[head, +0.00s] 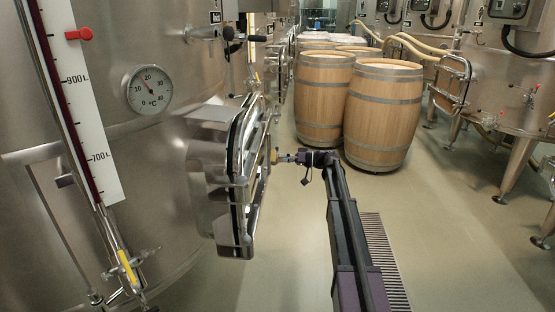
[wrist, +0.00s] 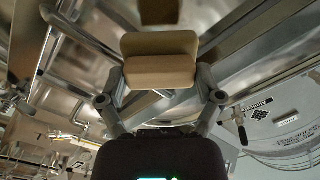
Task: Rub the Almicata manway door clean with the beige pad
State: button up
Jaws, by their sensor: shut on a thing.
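The steel manway door (head: 240,180) stands out from the big vat on the left in the head view, seen nearly edge-on. Its bright metal also fills much of the upper wrist view. My gripper (head: 285,157) is at the right side of the door. In the wrist view my gripper (wrist: 160,86) is shut on the beige pad (wrist: 160,62), a small block held between the two fingers. A brown patch (wrist: 160,11) shows on the metal beyond the pad; I cannot tell whether it is dirt or the pad's reflection. Contact between pad and door cannot be told.
A thermometer dial (head: 149,89) and a level scale (head: 80,95) are on the left vat (head: 190,40). Wooden barrels (head: 384,115) stand in the aisle behind. More vats with hoses (head: 455,80) line the right. The floor (head: 450,235) right of my arm is clear.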

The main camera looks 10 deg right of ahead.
jog(key=shift+s+d, duration=0.1)
jog(key=shift+d, duration=0.2)
jog(key=shift+d, duration=0.1)
jog(key=shift+v, duration=1.4)
jog(key=shift+s, duration=0.15)
